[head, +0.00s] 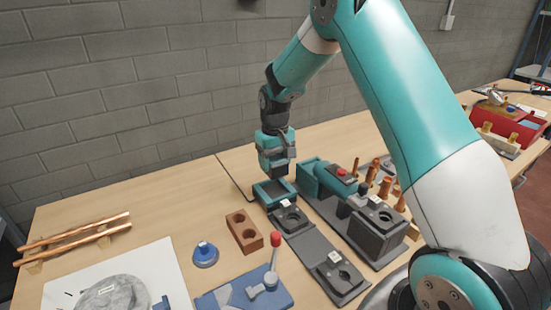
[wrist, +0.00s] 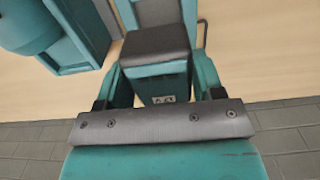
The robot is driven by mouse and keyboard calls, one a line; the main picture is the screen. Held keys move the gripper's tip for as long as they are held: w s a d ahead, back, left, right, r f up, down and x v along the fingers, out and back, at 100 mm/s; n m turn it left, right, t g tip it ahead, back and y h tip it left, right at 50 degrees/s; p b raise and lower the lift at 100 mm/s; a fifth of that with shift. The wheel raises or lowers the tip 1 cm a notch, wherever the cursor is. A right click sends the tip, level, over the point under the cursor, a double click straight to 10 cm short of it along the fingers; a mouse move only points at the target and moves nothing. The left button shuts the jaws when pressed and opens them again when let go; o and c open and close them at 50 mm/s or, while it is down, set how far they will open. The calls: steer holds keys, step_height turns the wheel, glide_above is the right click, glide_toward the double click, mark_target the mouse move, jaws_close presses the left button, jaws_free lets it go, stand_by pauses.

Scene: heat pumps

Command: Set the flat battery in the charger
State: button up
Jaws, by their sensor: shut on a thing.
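My gripper (head: 277,158) is shut on the battery, a dark grey and teal block with a small label; in the wrist view the battery (wrist: 157,52) sits between the two teal fingers. In the head view my gripper hangs down just above and behind a teal-rimmed tray with a black cable, which looks like the charger (head: 262,197). In the wrist view part of this teal-edged tray (wrist: 188,12) shows beyond the battery, which hides much of it. A gap seems to remain between battery and tray, but the contact is hard to judge.
A teal cylindrical tool (head: 322,178) with a red button stands close right of the tray. Grey stands (head: 340,275), a brown block with holes (head: 244,231) and a red-knobbed blue fixture (head: 245,290) are nearer. Copper pipes (head: 75,240) lie left. The table left of the tray is clear.

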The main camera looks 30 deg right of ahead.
steer(key=shift+f+b, duration=1)
steer(key=shift+f, duration=0.85)
steer(key=shift+f+b, duration=1.1)
steer(key=shift+f, duration=0.85)
steer(key=o, duration=1.2)
steer(key=shift+o, duration=0.2)
step_height(320, 180, up, 17)
steer(key=shift+b, duration=0.9)
steer(key=shift+r, duration=0.3)
steer(key=s+a+n+y, duration=0.1)
steer(key=s+a+n, duration=0.1)
steer(key=s+a, duration=0.4)
steer(key=s+a+n+y, duration=0.1)
steer(key=s+a, duration=0.5)
steer(key=s, duration=0.9)
steer(key=s+a+n+y, duration=0.2)
steer(key=s+a+n, duration=0.2)
steer(key=s+a, duration=0.3)
steer(key=s, duration=0.4)
steer(key=shift+r, duration=0.25)
